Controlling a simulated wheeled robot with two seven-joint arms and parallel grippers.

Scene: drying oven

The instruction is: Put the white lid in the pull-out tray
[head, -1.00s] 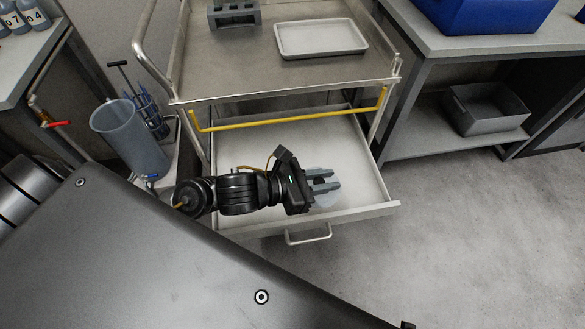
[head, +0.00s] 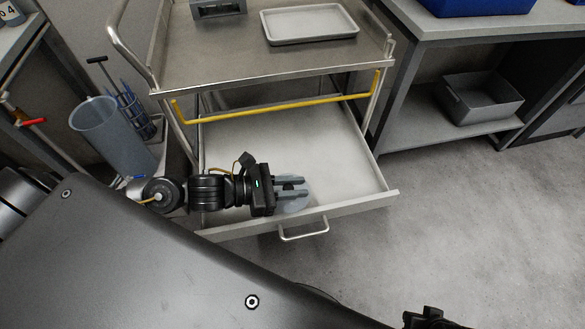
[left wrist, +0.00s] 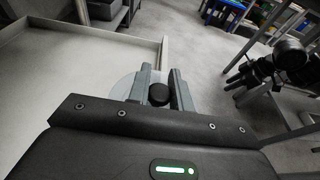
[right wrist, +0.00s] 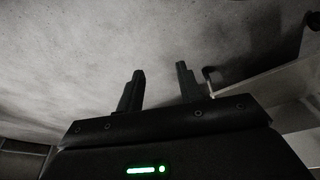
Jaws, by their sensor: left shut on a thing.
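The white lid (head: 297,204) is a pale, see-through-looking disc with a dark knob. My left gripper (head: 292,188) is shut on its knob; the left wrist view shows the knob (left wrist: 159,94) between the fingers and part of the disc (left wrist: 123,86) beside them. The pull-out tray (head: 335,150) is open, and the lid is over its front part, near the front wall. I cannot tell whether the lid touches the tray floor. My right gripper (right wrist: 160,88) is open and empty above the grey floor; a piece of it shows at the bottom right of the head view.
The cart top above the tray holds a shallow pale tray (head: 310,22). A yellow bar (head: 280,112) crosses above the pull-out tray's back part. A bluish cylinder (head: 108,135) stands to the left. A bench with a grey bin (head: 480,98) is at right. The tray's right part is clear.

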